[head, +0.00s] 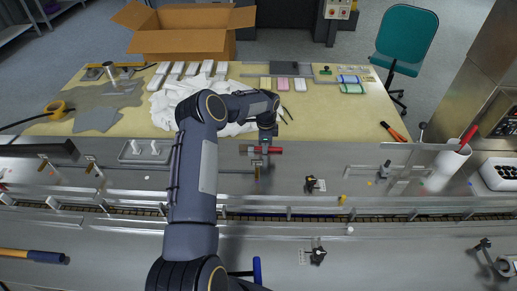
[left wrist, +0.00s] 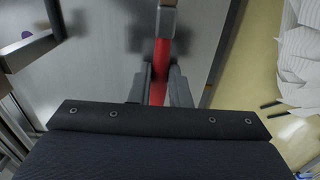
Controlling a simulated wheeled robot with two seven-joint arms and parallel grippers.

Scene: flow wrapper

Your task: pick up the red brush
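The red brush (left wrist: 161,60) lies between the two fingers of my left gripper (left wrist: 159,82) in the left wrist view. The fingers sit close against both sides of the red handle. In the head view the brush (head: 276,150) lies crosswise under my left gripper (head: 264,149), over the grey metal surface beside the yellow tabletop. A gap beneath the brush cannot be made out. My right gripper is not in view.
A white holder (head: 443,171) with a red-handled item stands at the right. A black fixture (head: 312,184) sits right of the brush. A metal rail (head: 330,209) runs along the front. White cloth (head: 185,108) and an open cardboard box (head: 185,43) are at the back.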

